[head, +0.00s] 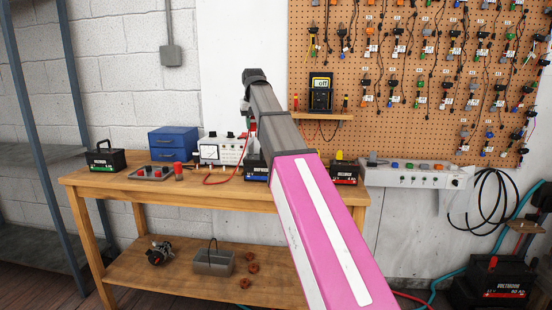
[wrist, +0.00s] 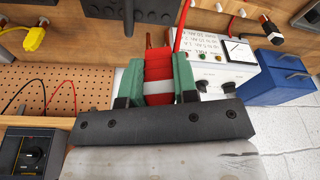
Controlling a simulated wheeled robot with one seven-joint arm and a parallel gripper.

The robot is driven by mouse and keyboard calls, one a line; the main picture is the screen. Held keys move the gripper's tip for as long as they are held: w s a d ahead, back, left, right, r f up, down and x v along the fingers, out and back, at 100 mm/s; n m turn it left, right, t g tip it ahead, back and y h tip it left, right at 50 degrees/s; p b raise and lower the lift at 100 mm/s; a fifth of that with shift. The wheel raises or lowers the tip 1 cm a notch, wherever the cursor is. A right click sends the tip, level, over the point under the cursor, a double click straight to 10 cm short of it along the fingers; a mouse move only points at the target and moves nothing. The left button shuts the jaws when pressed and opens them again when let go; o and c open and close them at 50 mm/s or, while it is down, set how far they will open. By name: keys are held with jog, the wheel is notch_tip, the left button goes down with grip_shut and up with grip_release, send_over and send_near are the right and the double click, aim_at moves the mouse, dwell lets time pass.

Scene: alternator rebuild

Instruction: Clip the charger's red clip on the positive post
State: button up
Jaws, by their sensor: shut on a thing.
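My gripper (wrist: 158,78) is shut on a red clip (wrist: 158,62) with a white band, held between its green finger pads in the wrist view. A red lead (wrist: 181,25) runs up from near the clip. The white charger (head: 222,150) with a meter stands on the bench, its red lead (head: 222,181) looping to the right; it also shows in the wrist view (wrist: 226,65). A black battery with a blue label (head: 256,172) is partly hidden by my arm. It seems to show at the wrist view's top edge (wrist: 130,10). I cannot make out its positive post.
A green-labelled battery (head: 105,159) and blue drawers (head: 172,142) stand left on the wooden bench (head: 115,184). A red-labelled battery (head: 344,173) stands right, beneath a shelf with a multimeter (head: 320,94).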

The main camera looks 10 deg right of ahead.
jog(key=shift+n, duration=0.9)
jog(key=s+d+f, duration=0.1)
jog(key=d, duration=0.1)
jog(key=s+d+f, duration=0.2)
jog(key=d, duration=0.1)
jog(key=s+d+f, duration=0.1)
jog(key=d, duration=0.2)
jog(key=shift+s+d+f, duration=0.15)
jog(key=shift+s+f, duration=0.1)
jog(key=shift+s, duration=0.05)
jog(key=shift+f, duration=0.4)
jog(key=shift+f, duration=0.15)
jog(key=shift+f, duration=1)
jog(key=o, duration=0.8)
jog(key=shift+r, duration=4.25)
